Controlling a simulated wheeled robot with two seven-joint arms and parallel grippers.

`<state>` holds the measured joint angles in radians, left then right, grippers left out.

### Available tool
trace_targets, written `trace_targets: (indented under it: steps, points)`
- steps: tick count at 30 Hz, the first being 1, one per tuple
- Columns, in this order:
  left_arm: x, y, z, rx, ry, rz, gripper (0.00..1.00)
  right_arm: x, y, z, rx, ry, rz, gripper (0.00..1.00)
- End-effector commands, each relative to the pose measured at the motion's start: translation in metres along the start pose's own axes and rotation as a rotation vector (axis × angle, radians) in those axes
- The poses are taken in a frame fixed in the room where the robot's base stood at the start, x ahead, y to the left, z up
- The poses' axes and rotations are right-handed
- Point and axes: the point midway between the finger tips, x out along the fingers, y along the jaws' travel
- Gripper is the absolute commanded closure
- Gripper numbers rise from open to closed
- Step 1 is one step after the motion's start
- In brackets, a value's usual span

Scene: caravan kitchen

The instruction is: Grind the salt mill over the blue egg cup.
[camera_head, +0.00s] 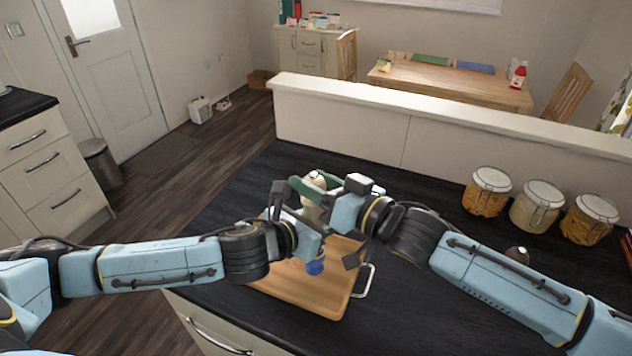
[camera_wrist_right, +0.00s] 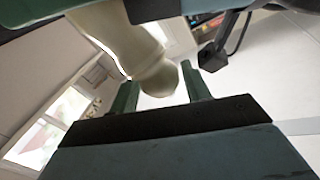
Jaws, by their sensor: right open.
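The cream salt mill (camera_head: 313,211) is held up above the board between my two grippers. My left gripper (camera_head: 303,198) appears closed around the mill's body; its contact is partly hidden. My right gripper (camera_head: 332,184) is open at the mill's top. In the right wrist view, the mill (camera_wrist_right: 112,28) comes down from the top left, and its rounded knob lies toward the gap between the open green fingers of my right gripper (camera_wrist_right: 161,92). The blue egg cup (camera_head: 315,267) stands on the wooden board (camera_head: 300,287), below the grippers and partly hidden by my left one.
The dark worktop (camera_head: 420,318) has free room right of the board. Several lidded jars (camera_head: 537,207) stand at the right, by the low wall (camera_head: 345,132). A metal handle (camera_head: 364,281) sticks out at the board's right edge. A small brown round object (camera_head: 517,255) is behind my right arm.

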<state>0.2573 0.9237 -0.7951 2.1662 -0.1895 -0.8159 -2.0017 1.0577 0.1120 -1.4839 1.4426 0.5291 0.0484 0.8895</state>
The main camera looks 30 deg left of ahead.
Motion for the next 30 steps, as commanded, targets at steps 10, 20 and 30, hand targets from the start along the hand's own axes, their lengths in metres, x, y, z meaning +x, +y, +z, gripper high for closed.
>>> trace_targets:
  steps: [10,20,30]
  points:
    - [0.000,0.000,0.001,0.000,-0.002,0.000,0.80,0.000,0.000,0.000,0.000,0.000,0.001,0.85]
    - [0.000,-0.001,0.001,0.000,-0.002,-0.001,0.80,0.003,-0.006,0.002,0.006,0.031,0.051,0.85]
    - [0.000,-0.002,0.001,0.000,-0.002,-0.004,0.80,0.003,-0.010,0.000,0.007,0.105,0.224,0.85]
